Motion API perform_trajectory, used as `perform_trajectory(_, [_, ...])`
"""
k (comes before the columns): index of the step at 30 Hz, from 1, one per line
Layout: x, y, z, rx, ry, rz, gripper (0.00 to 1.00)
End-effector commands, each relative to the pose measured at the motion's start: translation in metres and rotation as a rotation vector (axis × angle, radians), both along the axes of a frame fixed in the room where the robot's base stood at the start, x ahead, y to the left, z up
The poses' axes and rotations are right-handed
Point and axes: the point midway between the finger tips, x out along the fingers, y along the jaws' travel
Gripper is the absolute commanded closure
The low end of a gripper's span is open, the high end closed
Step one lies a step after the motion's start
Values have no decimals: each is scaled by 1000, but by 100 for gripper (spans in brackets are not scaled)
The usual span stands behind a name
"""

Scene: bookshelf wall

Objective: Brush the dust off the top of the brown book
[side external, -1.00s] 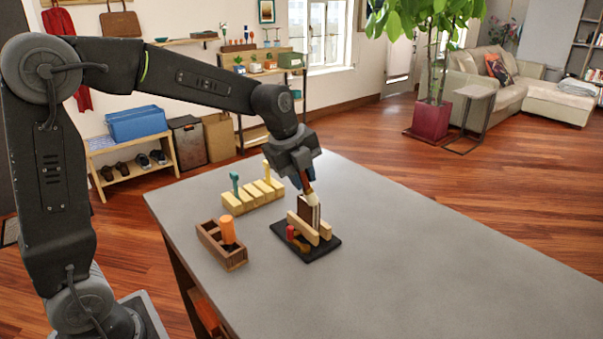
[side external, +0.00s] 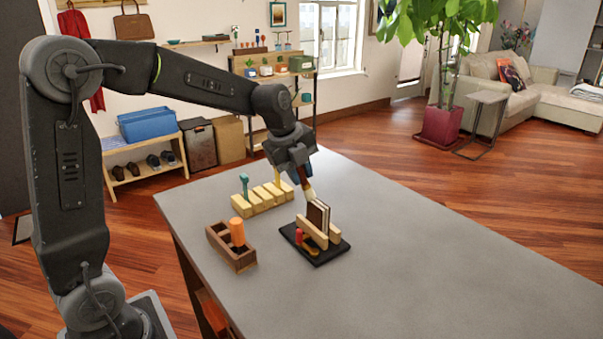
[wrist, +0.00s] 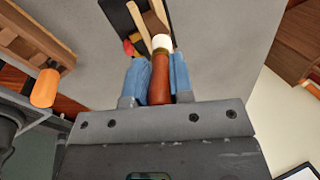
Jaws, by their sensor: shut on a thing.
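The brown book (side external: 316,213) stands upright between two light wooden rails (side external: 312,232) on a black base (side external: 338,248). My gripper (side external: 304,180) is shut on a brush with a reddish-brown handle (wrist: 160,82) and white tip (wrist: 162,42). In the side view the brush tip (side external: 309,195) is close to the book's upper left edge; I cannot tell whether it touches. In the wrist view the brush lies between blue finger pads, and its tip overlaps the book (wrist: 154,22). Dust on the book is too small to make out.
A wooden caddy (side external: 222,246) with an orange-handled item (side external: 237,232) stands left of the base. Behind is a pale yellow block rack (side external: 258,203) with a teal item (side external: 244,184). Small red (side external: 299,237) and yellow items lie by the rails. The grey tabletop (side external: 430,270) is clear to the right.

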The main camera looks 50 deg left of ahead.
Motion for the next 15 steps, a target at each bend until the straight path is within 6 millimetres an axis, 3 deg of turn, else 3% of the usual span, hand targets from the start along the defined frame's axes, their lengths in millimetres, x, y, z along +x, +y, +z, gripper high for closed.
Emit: perform_trajectory(15, [-2,-42,-2,0,0,-2,100])
